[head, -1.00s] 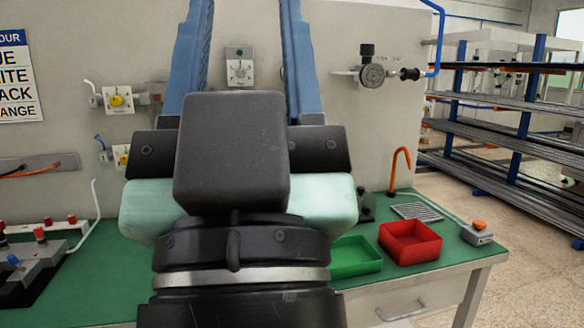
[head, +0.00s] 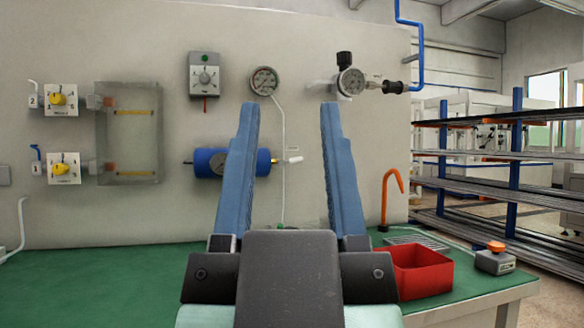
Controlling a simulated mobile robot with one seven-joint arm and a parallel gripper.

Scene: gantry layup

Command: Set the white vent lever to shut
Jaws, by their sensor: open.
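A small white lever (head: 35,88) stands up from the fitting tagged 2, at the far left of the wall panel. Another white handle-like piece (head: 293,160) sticks out at the right end of a blue cylinder (head: 208,162) on the panel and shows between my fingers. No vent label is readable, so I cannot tell which is the vent lever. My gripper (head: 290,106) is open and empty, its two blue fingers pointing at the panel. The left finger hides part of the blue cylinder. How far the fingertips are from the panel is unclear.
Yellow-knobbed valves (head: 60,99) and a clear box (head: 128,135) are on the panel's left. A grey knob box (head: 204,76), a gauge (head: 264,81) and a regulator (head: 351,81) are higher up. A red bin (head: 424,275) and orange hook (head: 388,195) stand on the green bench at right.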

